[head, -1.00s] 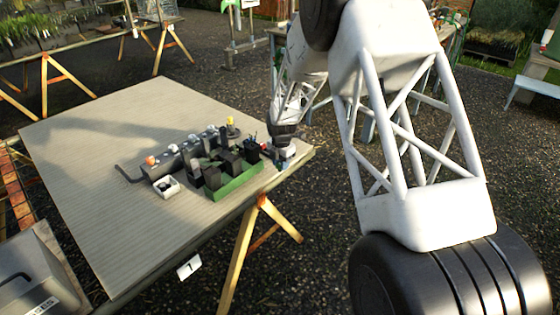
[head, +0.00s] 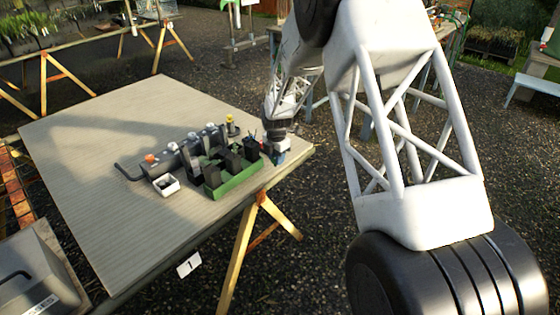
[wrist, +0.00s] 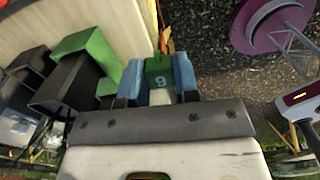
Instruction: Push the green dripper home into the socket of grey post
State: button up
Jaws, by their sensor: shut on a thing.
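My gripper (wrist: 158,82) has blue fingers and is shut on a green piece marked with a digit, which I take for the green dripper (wrist: 159,72). In the head view my gripper (head: 279,157) is low over the table's right corner, just right of the green crate, and the dripper cannot be made out there. A grey pipe-like body (head: 184,158) with several short fittings lies behind the crate. I cannot tell which part is the grey post. No socket can be made out in the wrist view.
The green crate (head: 240,184) holds several dark pots and stands close left of my gripper. A small white tray (head: 166,190) lies left of it. A yellow-topped piece (head: 231,122) stands behind. The table (head: 100,190) is clear at the left; its edge is close by my gripper.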

jog(key=w+a+r+m, duration=0.3)
jog(key=a+r+m, duration=0.2)
jog(key=a+r, duration=0.6)
jog(key=m, duration=1.2)
send_near(184, 151)
jog(key=shift+w+a+f, duration=0.15)
jog(key=shift+w+f, duration=0.25)
jog(key=shift+f, duration=0.4)
jog(key=shift+f, duration=1.8)
jog(key=shift+f, duration=0.45)
